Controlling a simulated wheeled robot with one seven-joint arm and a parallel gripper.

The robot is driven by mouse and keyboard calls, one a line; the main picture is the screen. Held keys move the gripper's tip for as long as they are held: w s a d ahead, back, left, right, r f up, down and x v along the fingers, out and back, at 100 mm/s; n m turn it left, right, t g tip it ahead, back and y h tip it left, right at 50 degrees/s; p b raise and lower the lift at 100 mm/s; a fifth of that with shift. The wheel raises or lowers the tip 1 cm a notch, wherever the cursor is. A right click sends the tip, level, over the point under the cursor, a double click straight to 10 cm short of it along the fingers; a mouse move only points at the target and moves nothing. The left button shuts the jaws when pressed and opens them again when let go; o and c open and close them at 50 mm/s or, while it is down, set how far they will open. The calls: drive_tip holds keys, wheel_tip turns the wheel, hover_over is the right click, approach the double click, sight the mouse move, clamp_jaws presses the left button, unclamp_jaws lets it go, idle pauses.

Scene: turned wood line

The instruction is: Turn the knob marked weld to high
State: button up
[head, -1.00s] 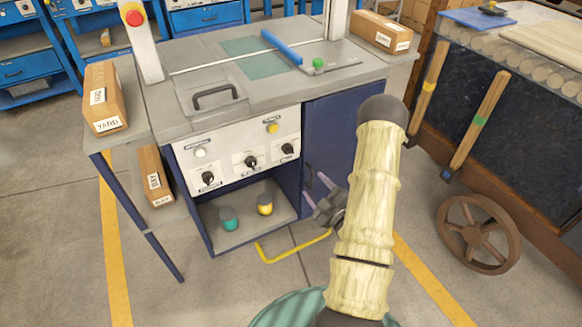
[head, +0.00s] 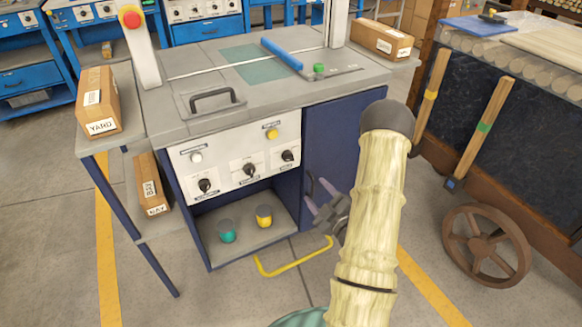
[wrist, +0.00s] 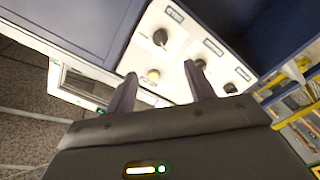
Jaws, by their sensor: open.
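The white control panel (head: 225,165) is on the front of the grey-topped machine. It carries three black knobs in a row: left (head: 205,186), middle (head: 249,170) and right (head: 288,156). Their labels are too small to read, so I cannot tell which is marked weld. My gripper (head: 318,196) is open and empty, to the right of and below the panel, in front of the blue cabinet door. In the wrist view the panel lies tilted beyond my open fingers (wrist: 160,72), with a black knob (wrist: 160,37) above them; the fingers touch nothing.
A white button (head: 196,157) and a yellow button (head: 271,134) sit above the knobs. A shelf below holds a teal pot (head: 227,236) and a yellow one (head: 264,216). A yellow bar (head: 290,264) is low in front. Cardboard boxes (head: 98,105) stand at the left.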

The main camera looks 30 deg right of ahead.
sight(290, 160)
drive_tip(key=shift+w+a+f+b, duration=0.15)
drive_tip(key=shift+w+b, duration=0.3)
drive_tip(key=shift+b, duration=1.6)
drive_tip(key=shift+w+a+b, duration=0.1)
drive_tip(key=shift+w+b, duration=0.3)
drive_tip(key=shift+b, duration=1.65)
drive_tip(key=w+b, duration=0.2)
drive_tip(key=w, duration=0.5)
drive_tip(key=w+b, duration=0.3)
drive_tip(key=w, duration=0.4)
drive_tip(key=shift+w+a+r, duration=0.15)
drive_tip(key=shift+a+r, duration=0.05)
drive_tip(key=c, duration=1)
